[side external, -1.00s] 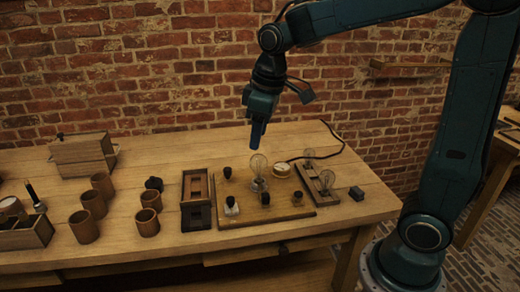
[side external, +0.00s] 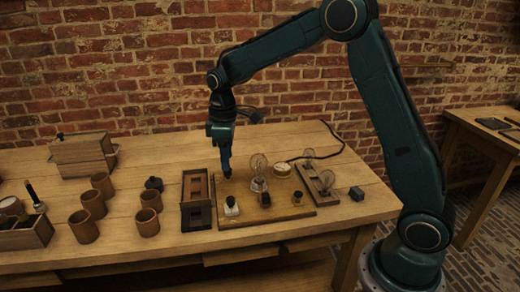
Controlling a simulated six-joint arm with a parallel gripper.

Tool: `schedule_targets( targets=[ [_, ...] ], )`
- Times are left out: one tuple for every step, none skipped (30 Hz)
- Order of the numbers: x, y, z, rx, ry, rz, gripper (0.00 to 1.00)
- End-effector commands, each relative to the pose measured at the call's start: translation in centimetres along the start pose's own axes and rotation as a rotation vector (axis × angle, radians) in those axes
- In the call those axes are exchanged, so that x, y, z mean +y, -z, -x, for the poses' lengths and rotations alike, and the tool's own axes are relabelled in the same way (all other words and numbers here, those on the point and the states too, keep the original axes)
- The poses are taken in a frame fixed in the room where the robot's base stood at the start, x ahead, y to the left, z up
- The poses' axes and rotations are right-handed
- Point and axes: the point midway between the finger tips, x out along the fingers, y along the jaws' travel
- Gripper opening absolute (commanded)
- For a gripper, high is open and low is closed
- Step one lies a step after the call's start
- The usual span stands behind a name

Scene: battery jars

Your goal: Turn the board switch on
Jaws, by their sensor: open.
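The wooden board (side external: 280,209) lies on the bench with a clear bulb (side external: 258,166) standing near its middle. A black-knobbed piece with a pale base (side external: 231,206) stands at its front left. Another black knob (side external: 265,199) stands at the front middle and a small knob (side external: 297,197) at the front right. I cannot tell which of these is the switch. My gripper (side external: 226,175) is open and points down at the back-left corner of the board. It covers the black knob there; whether it touches it is not clear.
A round dial (side external: 282,170) sits at the board's back right, beside a strip with two bulbs (side external: 325,180). A dark wooden frame (side external: 195,199) stands close to the board's left. Several brown cups (side external: 147,222) stand farther left.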

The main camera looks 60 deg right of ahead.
Motion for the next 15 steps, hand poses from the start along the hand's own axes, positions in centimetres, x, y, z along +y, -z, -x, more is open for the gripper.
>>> schedule_targets(
  targets=[
    [0.0, 0.0, -0.1, 0.0, 0.0, 0.0, 0.45],
    [0.0, 0.0, -0.1, 0.0, 0.0, -0.001, 0.45],
    [0.0, 0.0, -0.2, -0.001, 0.0, -0.001, 0.45],
    [0.0, 0.0, -0.3, -0.001, 0.001, -0.001, 0.45],
    [0.0, 0.0, -0.4, -0.001, 0.001, -0.001, 0.45],
    [0.0, 0.0, -0.7, -0.001, 0.001, -0.001, 0.45],
    [0.0, 0.0, -0.8, -0.001, 0.001, -0.001, 0.45],
    [0.0, 0.0, -1.1, -0.001, 0.001, -0.001, 0.45],
    [0.0, -0.1, -1.4, -0.002, 0.002, -0.001, 0.45],
    [0.0, -0.1, -1.7, -0.003, 0.002, -0.001, 0.45],
    [0.0, -0.1, -2.0, -0.002, 0.002, -0.001, 0.45],
    [-0.1, -0.1, -2.5, -0.002, 0.002, -0.001, 0.45],
    [-0.1, -0.1, -2.8, -0.003, 0.002, -0.001, 0.45],
    [-0.1, -0.1, -3.2, -0.003, 0.002, -0.001, 0.45],
    [-0.1, -0.1, -3.8, -0.003, 0.002, -0.001, 0.45]
  ],
)
